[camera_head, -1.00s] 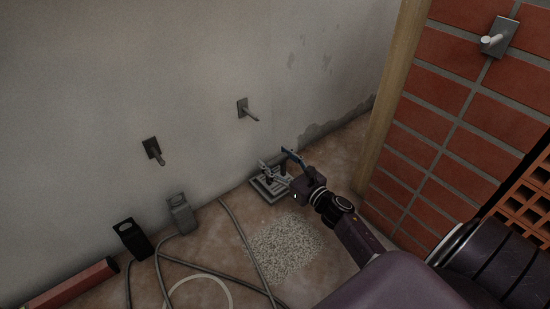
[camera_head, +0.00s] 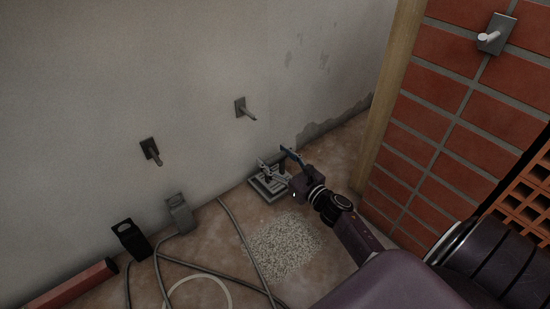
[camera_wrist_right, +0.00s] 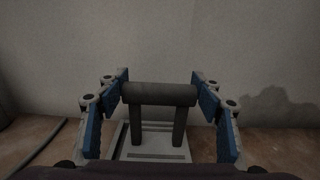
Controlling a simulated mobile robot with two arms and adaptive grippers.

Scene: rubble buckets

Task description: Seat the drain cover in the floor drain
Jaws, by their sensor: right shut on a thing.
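My right gripper (camera_head: 279,163) is low by the wall, over the floor drain (camera_head: 255,187). In the right wrist view its blue-padded fingers (camera_wrist_right: 160,98) are shut on the two ends of a dark handle bar. The bar stands on two posts and belongs to the drain cover (camera_wrist_right: 160,93). Below the handle is a pale grey slotted plate, with a darker edge showing at its left. The cover also shows in the head view (camera_head: 268,182), at the drain. I cannot tell whether it lies flush or is slightly raised. My left gripper is out of view.
A patch of gravel (camera_head: 284,246) lies in front of the drain. Cables (camera_head: 245,245) and two boxy fittings (camera_head: 180,213) are to the left. A wooden post (camera_head: 386,100) and brick wall (camera_head: 440,120) stand to the right. Pegs (camera_head: 245,109) stick out of the wall.

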